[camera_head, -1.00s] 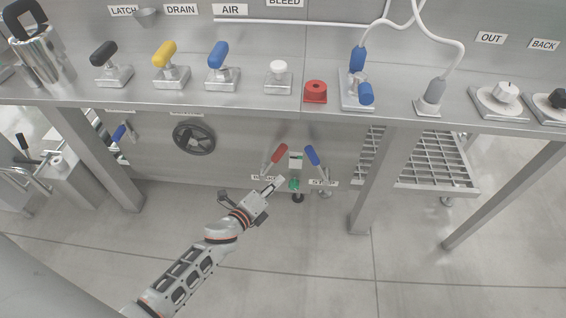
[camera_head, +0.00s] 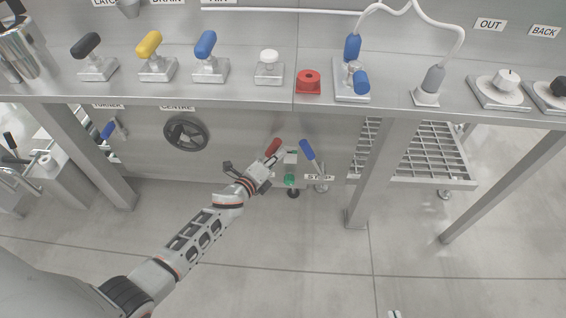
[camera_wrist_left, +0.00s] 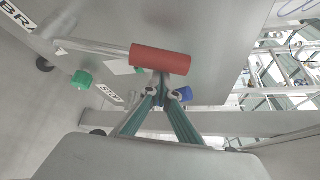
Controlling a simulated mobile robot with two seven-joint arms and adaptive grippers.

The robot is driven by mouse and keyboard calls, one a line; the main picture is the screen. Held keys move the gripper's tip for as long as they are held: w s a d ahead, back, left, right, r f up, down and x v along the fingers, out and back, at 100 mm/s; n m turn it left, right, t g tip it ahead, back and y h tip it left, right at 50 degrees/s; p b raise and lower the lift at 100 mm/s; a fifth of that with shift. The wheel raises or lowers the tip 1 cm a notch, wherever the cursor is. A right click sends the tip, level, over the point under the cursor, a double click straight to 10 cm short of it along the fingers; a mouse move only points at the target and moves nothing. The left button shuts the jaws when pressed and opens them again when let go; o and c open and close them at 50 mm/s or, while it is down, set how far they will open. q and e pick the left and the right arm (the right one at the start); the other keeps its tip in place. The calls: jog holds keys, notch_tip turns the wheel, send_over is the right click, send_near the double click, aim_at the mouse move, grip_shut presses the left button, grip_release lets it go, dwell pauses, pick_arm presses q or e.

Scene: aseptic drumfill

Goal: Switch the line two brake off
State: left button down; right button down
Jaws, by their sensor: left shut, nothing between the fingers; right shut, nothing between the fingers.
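A lever with a red handle (camera_head: 272,147) stands under the bench front, and in the left wrist view the red handle (camera_wrist_left: 160,59) lies across the fingertips. A label beginning "BRA" (camera_wrist_left: 18,16) is near its metal rod. My left gripper (camera_head: 275,160) is shut and empty, its tips right at the red handle; whether they touch it I cannot tell. A blue-handled lever (camera_head: 307,150) stands to the right, with a green knob (camera_head: 290,180) between them. My right gripper (camera_head: 394,314) shows only its tips at the bottom edge, shut and empty.
The bench (camera_head: 200,102) overhangs the levers. A handwheel (camera_head: 186,132) is to the left and a bench leg (camera_head: 380,170) to the right. A metal grating (camera_head: 420,150) lies beyond that leg. The floor in front is clear.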

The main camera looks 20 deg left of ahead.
pick_arm(q)
jog(key=shift+s+a+f, duration=0.15)
jog(key=shift+a, duration=0.1)
pick_arm(e)
jog(key=shift+s+d+f+g, duration=0.15)
jog(key=shift+s+d+f, duration=0.05)
jog(key=shift+s+f, duration=0.25)
jog(key=shift+s+d+f+g, duration=0.15)
jog(key=shift+s+f, duration=0.2)
jog(key=shift+f, duration=0.2)
pick_arm(q)
jog(key=shift+a, duration=0.1)
pick_arm(e)
jog(key=shift+w, duration=0.1)
